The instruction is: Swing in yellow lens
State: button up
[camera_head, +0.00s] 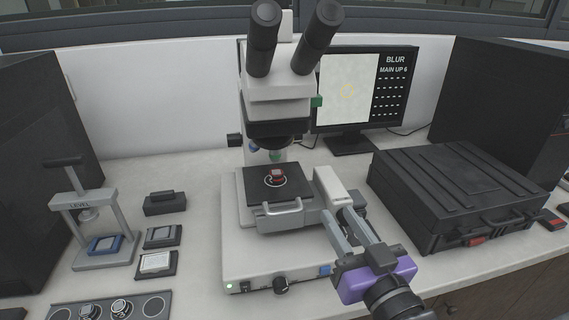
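The microscope (280,88) stands at the middle of the bench, with its eyepieces at the top. Under its dark head, a lens with a green mark (275,156) points down at the stage, and a bluish lens (254,147) shows to its left. I cannot make out a yellow lens; it may be hidden behind the head. My gripper (335,213) is at the lower right of the microscope, beside the stage. Its two grey fingers are apart with nothing visible between them.
A red-topped sample (277,175) sits on the black stage (258,190). The monitor (390,90) reads "BLUR" and "MAIN UP 6" and shows a yellow ring. A black case (460,185) stands right, a levelling press (88,215) left. Some bench left of the microscope is clear.

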aim_at(278, 157)
jog(key=w+a+r+n+y, duration=0.1)
jog(key=a+r, duration=0.1)
jog(key=w+a+r+n+g+y+b, duration=0.1)
jog(key=a+r, duration=0.1)
jog(key=a, duration=0.1)
jog(key=w+a+r+n+g+y+b, duration=0.1)
jog(key=w+a+r, duration=0.1)
jog(key=shift+a, duration=0.25)
jog(key=x, duration=0.7)
jog(key=shift+w+a, duration=0.2)
jog(key=shift+a, duration=0.05)
grip_shut()
